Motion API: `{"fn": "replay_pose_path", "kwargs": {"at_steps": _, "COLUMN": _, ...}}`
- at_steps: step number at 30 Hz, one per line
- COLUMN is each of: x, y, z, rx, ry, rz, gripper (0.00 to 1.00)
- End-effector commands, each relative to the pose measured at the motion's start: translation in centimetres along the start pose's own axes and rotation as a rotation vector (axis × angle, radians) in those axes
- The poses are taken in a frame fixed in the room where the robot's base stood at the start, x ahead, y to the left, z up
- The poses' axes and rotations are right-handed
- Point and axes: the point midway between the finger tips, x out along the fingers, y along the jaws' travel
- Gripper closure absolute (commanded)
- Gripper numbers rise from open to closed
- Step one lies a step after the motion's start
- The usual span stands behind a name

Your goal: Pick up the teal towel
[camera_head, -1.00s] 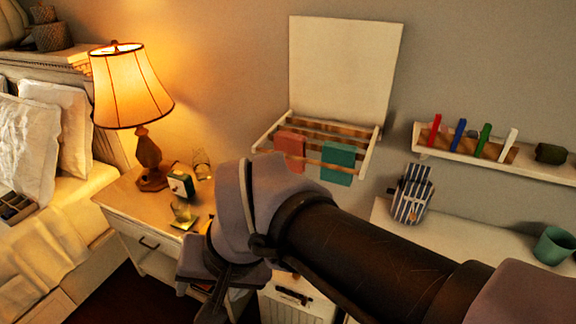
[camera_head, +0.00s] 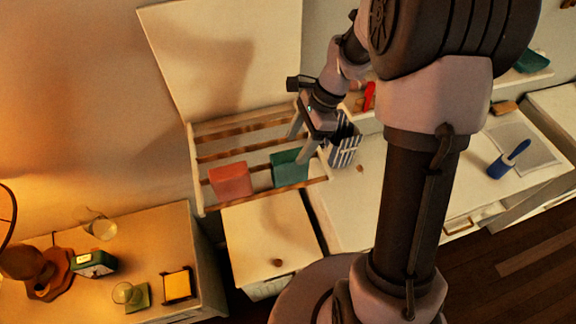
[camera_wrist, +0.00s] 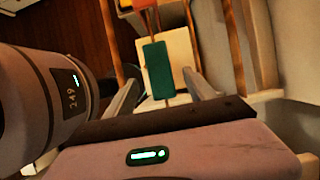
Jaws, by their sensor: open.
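The teal towel (camera_head: 288,168) hangs over the front wooden bar of the wall drying rack (camera_head: 197,170). My gripper (camera_head: 299,150) is open beside the towel's right side in the head view, its fingers pointing down and left. In the wrist view, the teal towel (camera_wrist: 158,71) lies ahead between the two spread fingers of my gripper (camera_wrist: 162,82). Whether a finger touches the cloth I cannot tell. Nothing is held.
A pink-red towel (camera_head: 231,181) hangs on the same bar to the left. A white cabinet (camera_head: 266,238) stands below. A striped bag (camera_head: 344,146) is close to the right of my gripper. The nightstand (camera_head: 205,270) at left holds a clock (camera_head: 94,263) and a glass (camera_head: 102,228).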

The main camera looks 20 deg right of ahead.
Motion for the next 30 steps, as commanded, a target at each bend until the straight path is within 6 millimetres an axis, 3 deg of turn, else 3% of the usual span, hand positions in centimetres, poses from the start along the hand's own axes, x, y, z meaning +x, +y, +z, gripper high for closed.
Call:
{"fn": "replay_pose_path", "kwargs": {"at_steps": 3, "x": 2.9, "y": 0.0, "z": 0.0, "rx": -0.002, "ry": 0.0, "rz": 0.002, "gripper": 0.36}}
{"fn": "replay_pose_path", "kwargs": {"at_steps": 8, "x": 4.8, "y": -0.1, "z": 0.0, "rx": -0.002, "ry": 0.0, "rz": 0.001, "gripper": 0.36}}
{"fn": "replay_pose_path", "kwargs": {"at_steps": 15, "x": 9.1, "y": -0.5, "z": -0.1, "rx": -0.001, "ry": 0.001, "rz": 0.002, "gripper": 0.36}}
{"fn": "replay_pose_path", "kwargs": {"at_steps": 22, "x": 9.4, "y": -0.5, "z": 0.0, "rx": -0.001, "ry": 0.001, "rz": -0.001, "gripper": 0.36}}
{"fn": "replay_pose_path", "kwargs": {"at_steps": 23, "x": 9.4, "y": -0.5, "z": 0.0, "rx": -0.001, "ry": 0.001, "rz": -0.001, "gripper": 0.38}}
{"fn": "replay_pose_path", "kwargs": {"at_steps": 30, "x": 9.4, "y": -0.5, "z": 0.0, "rx": -0.002, "ry": 0.001, "rz": -0.001, "gripper": 0.85}}
